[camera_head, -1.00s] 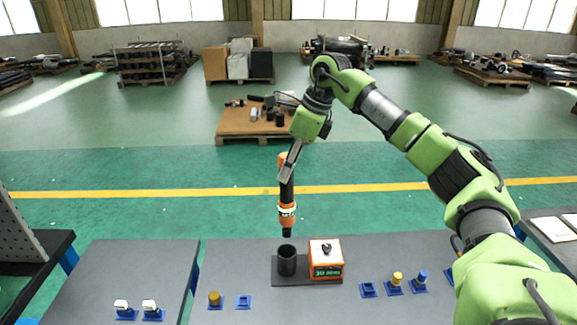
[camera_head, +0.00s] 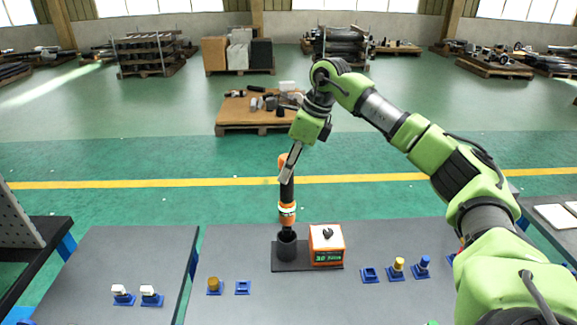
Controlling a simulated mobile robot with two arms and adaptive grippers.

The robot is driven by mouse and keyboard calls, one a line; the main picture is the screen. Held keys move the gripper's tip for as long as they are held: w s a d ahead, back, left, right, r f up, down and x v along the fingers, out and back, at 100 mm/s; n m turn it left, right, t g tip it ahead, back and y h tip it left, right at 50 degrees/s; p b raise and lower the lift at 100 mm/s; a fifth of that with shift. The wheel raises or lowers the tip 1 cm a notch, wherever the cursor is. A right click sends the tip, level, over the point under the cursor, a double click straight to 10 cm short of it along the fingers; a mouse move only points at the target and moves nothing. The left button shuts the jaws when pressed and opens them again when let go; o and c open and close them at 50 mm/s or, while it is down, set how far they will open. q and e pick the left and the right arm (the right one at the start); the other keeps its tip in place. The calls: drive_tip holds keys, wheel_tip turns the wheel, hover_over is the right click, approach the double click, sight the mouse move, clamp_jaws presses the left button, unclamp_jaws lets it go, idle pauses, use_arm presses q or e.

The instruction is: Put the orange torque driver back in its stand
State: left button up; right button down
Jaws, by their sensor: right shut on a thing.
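The orange and black torque driver (camera_head: 287,210) hangs upright in my right gripper (camera_head: 287,174), which is shut on its dark upper body. Its lower tip is at the mouth of the black cylindrical holder (camera_head: 287,248) of the stand; how far in it is I cannot tell. My left gripper is not in view.
White-topped pieces (camera_head: 151,296) sit on the left table. A dark rack stands at far left.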

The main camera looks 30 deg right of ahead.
sight(289, 197)
drive_tip(key=shift+r+m, duration=0.15)
drive_tip(key=shift+m, duration=0.15)
idle(0.5)
drive_tip(key=shift+f, duration=0.2)
drive_tip(key=shift+f+b, duration=2.7)
drive_tip(key=shift+f, duration=1.65)
drive_tip(key=c, duration=1.5)
unclamp_jaws()
drive_tip(key=shift+s+a, duration=0.1)
drive_tip(key=shift+f, duration=0.1)
drive_tip(key=shift+f, duration=0.15)
drive_tip(key=p+v, duration=0.3)
drive_tip(key=v, duration=0.2)
drive_tip(key=shift+s, duration=0.1)
